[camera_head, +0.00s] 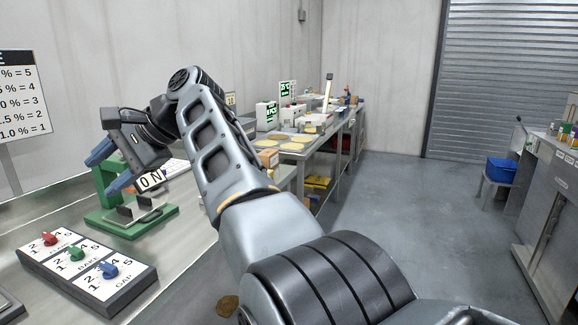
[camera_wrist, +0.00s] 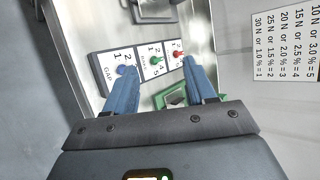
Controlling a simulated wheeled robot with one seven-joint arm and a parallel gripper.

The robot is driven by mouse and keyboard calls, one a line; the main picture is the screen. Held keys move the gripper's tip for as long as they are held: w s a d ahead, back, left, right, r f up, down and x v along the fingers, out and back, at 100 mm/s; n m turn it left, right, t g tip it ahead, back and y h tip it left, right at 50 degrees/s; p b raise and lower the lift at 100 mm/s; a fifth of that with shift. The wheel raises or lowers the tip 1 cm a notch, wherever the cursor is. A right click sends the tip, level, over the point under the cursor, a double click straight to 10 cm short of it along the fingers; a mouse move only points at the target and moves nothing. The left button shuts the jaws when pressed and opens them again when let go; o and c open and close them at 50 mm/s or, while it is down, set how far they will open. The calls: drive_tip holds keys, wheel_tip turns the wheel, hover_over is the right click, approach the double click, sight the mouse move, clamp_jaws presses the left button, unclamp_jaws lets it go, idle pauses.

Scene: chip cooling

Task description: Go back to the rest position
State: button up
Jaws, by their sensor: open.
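My gripper (camera_head: 103,172) is at the left of the head view, raised over the workbench beside a green stand (camera_head: 104,213). Its two blue fingers (camera_wrist: 160,68) are spread apart in the wrist view, with nothing between them. A panel with dials (camera_head: 85,283) lies on the bench in front of the stand. It carries a red knob (camera_head: 49,238), a green knob (camera_head: 76,254) and a blue knob (camera_head: 109,270). The panel shows beyond the fingertips in the wrist view (camera_wrist: 139,63). An "ON" label (camera_head: 151,180) is near the stand. My arm hides part of the bench.
A sign with numbers (camera_head: 18,95) stands at the left. A farther table (camera_head: 338,135) holds round discs and white boxes. A blue bin (camera_head: 501,170) and a grey cabinet (camera_head: 552,215) are at the right. The middle floor (camera_head: 420,215) is clear.

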drive_tip(key=d+f+m+t, duration=0.15)
drive_tip(key=d+f, duration=0.25)
drive_tip(key=f, duration=0.5)
drive_tip(key=w+d+f+t+h, duration=0.1)
drive_tip(key=d+f+t, duration=0.1)
drive_tip(key=d+f, duration=0.5)
drive_tip(key=d+f+t, duration=0.1)
drive_tip(key=d+f, duration=0.1)
drive_tip(key=f, duration=0.9)
drive_tip(key=s+d+f+t+h, duration=0.25)
drive_tip(key=s+d+f, duration=0.35)
drive_tip(key=d+f, duration=0.3)
drive_tip(key=s+d+f+t+h, duration=0.1)
drive_tip(key=s+d+f+t, duration=0.2)
drive_tip(key=s+d+f, duration=0.6)
drive_tip(key=s+d+r+n+t+h, duration=0.1)
drive_tip(key=s+d+r+t+h, duration=0.25)
drive_tip(key=s+d, duration=1.4)
drive_tip(key=s+d+r+n+t+h, duration=0.2)
drive_tip(key=s+d+r+n, duration=0.1)
drive_tip(key=s+r, duration=1.5)
drive_tip(key=shift+s+d+r+h, duration=0.15)
drive_tip(key=shift+d+r+h, duration=0.25)
drive_tip(key=shift+r, duration=0.1)
